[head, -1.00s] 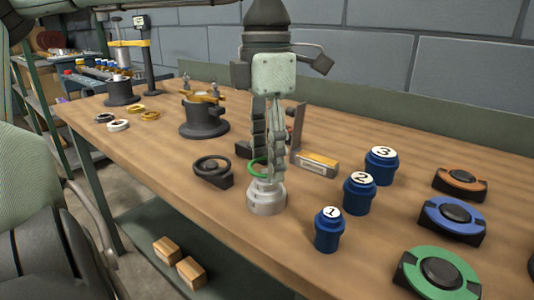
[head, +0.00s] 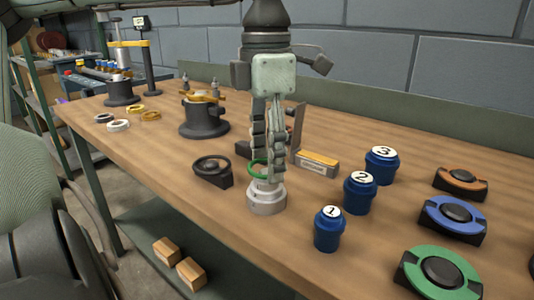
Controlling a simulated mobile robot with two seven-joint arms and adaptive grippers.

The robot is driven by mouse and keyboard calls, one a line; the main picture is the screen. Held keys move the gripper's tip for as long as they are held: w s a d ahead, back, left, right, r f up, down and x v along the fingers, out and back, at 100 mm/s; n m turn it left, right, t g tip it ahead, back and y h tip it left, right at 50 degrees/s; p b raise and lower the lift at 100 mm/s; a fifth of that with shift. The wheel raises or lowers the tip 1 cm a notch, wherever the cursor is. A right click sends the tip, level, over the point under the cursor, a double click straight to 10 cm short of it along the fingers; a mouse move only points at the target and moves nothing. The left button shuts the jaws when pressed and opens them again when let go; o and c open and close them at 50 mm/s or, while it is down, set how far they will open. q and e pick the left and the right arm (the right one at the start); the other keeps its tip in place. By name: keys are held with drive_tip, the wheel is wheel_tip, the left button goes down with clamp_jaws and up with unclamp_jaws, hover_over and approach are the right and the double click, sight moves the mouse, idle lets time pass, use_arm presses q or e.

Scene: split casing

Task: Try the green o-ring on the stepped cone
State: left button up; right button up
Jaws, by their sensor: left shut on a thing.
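The stepped cone (head: 266,200) is a pale grey, stepped piece standing upright on the wooden bench, near the middle of the head view. My left gripper (head: 267,172) points straight down over it, its fingers shut on the green o-ring (head: 254,168). The ring's left side shows past the fingers, at about the height of the cone's upper part. The fingers hide the cone's top and much of the ring, so I cannot tell whether the ring is around the cone or just above it. My right gripper is not in view.
Blue canisters numbered 1 (head: 328,232), 2 (head: 359,195) and 3 (head: 381,167) stand to the right. Beyond them lie holders with green (head: 441,274), blue (head: 453,217) and orange (head: 461,182) rings. A black holder (head: 212,170) is left of the cone. A yellow-topped block (head: 317,162) lies behind.

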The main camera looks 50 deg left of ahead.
use_arm(q)
drive_tip(key=shift+f+b, duration=1.1)
drive_tip(key=shift+f, duration=0.35)
drive_tip(key=o, duration=0.8)
drive_tip(key=shift+r, duration=0.2)
drive_tip(key=shift+r+p, duration=3.35)
drive_tip(key=shift+r, duration=1)
